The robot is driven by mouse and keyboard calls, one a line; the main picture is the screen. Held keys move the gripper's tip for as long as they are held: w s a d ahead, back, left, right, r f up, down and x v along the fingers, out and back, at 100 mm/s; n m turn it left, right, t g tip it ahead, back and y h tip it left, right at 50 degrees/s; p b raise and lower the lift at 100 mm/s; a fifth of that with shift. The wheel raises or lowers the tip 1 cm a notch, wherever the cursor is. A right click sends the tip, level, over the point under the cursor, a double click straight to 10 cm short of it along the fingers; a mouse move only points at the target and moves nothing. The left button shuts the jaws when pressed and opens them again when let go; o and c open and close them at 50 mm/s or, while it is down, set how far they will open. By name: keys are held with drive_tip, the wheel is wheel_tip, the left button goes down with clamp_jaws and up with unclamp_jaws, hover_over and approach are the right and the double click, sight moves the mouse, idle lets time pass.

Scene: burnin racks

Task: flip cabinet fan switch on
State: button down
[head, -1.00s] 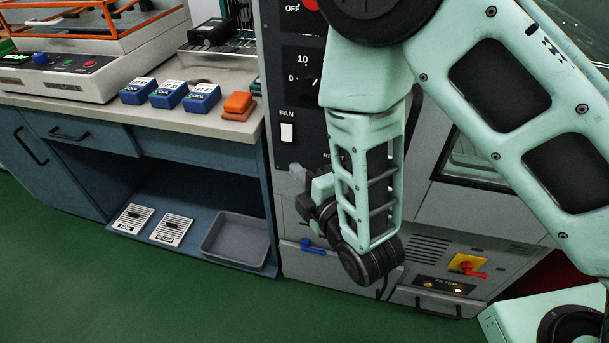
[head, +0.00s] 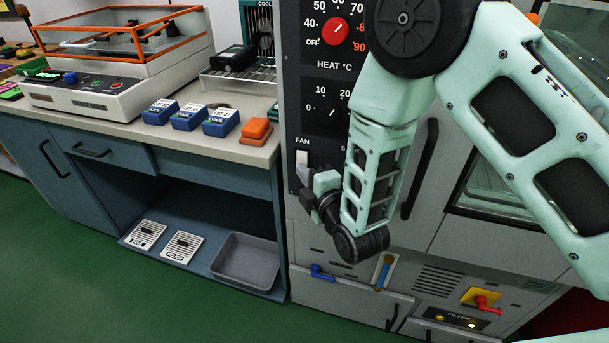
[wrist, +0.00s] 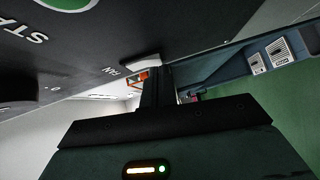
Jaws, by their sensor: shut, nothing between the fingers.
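The fan switch (head: 301,158) is a white rocker under the FAN label on the cabinet's black panel (head: 316,120). In the wrist view it shows as a pale piece (wrist: 140,63) beside the FAN lettering. My gripper (head: 305,184) is at the lower part of the switch, close to the panel. In the wrist view its dark fingers (wrist: 155,85) are together with nothing between them, their tips right by the switch. I cannot tell whether they touch it, and the rocker's tilt is unclear.
A red heat knob (head: 335,31) and a timer dial sit above on the panel. A blue handle (head: 322,272) and a red-yellow switch (head: 482,299) are lower on the cabinet. A bench (head: 185,135) with blue blocks stands at left. The green floor (head: 90,270) is clear.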

drive_tip(key=shift+w+f+b, duration=0.15)
drive_tip(key=shift+f+b, duration=0.2)
drive_tip(key=shift+b, duration=0.4)
drive_tip(key=p+v, duration=0.6)
drive_tip(key=v, duration=1.1)
drive_tip(key=shift+d, duration=0.15)
